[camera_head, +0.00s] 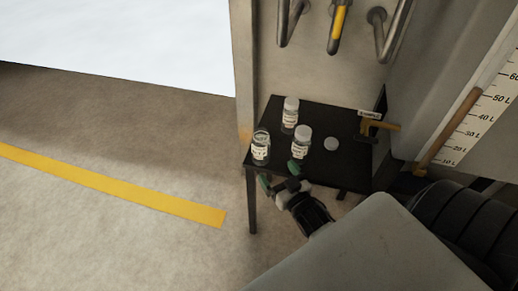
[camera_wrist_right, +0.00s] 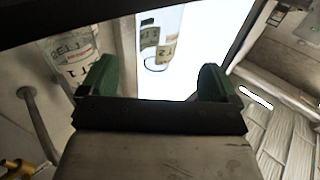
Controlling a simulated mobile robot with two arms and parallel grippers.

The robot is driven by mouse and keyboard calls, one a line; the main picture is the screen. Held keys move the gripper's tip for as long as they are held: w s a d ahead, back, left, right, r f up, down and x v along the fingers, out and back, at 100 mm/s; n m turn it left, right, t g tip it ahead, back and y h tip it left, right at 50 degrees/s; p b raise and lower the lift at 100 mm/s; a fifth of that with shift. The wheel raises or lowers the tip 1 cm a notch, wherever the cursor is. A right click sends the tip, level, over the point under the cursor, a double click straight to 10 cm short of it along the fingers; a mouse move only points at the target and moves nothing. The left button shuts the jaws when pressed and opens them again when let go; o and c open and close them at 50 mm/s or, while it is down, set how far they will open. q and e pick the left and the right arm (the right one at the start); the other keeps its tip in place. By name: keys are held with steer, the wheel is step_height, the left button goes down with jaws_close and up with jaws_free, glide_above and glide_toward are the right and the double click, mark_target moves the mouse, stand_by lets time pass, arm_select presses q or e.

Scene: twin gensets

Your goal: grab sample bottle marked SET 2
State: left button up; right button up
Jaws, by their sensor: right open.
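Three small labelled bottles stand on a black table in the head view. An uncapped clear bottle (camera_head: 260,150) is at the front left corner. A white-capped bottle (camera_head: 302,146) is to its right, and another white-capped bottle (camera_head: 290,116) is behind. The labels are too small to read surely there. In the right wrist view, upside down, one bottle (camera_wrist_right: 162,48) shows between the fingers with a label that seems to carry a 2. Another bottle (camera_wrist_right: 72,50) at left seems to carry a 1. My right gripper (camera_head: 280,175) is open and empty at the table's front edge, short of the bottles.
The black table (camera_head: 345,180) also bears a loose white cap (camera_head: 331,144). A brass valve with a yellow handle (camera_head: 380,124) is at its right. Pipes (camera_head: 340,25) hang above the back. Open floor with a yellow line (camera_head: 120,188) lies left.

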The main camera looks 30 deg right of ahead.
mark_target(266, 154)
steer(key=w, duration=0.5)
steer(key=shift+d, duration=0.2)
steer(key=w, duration=0.3)
steer(key=w+r+b, duration=0.1)
steer(key=w, duration=0.1)
steer(key=shift+w+d, duration=0.25)
arm_select(q)
steer(key=w+r, duration=0.2)
steer(key=r, duration=0.1)
steer(key=shift+d, duration=0.2)
arm_select(e)
steer(key=c, duration=1)
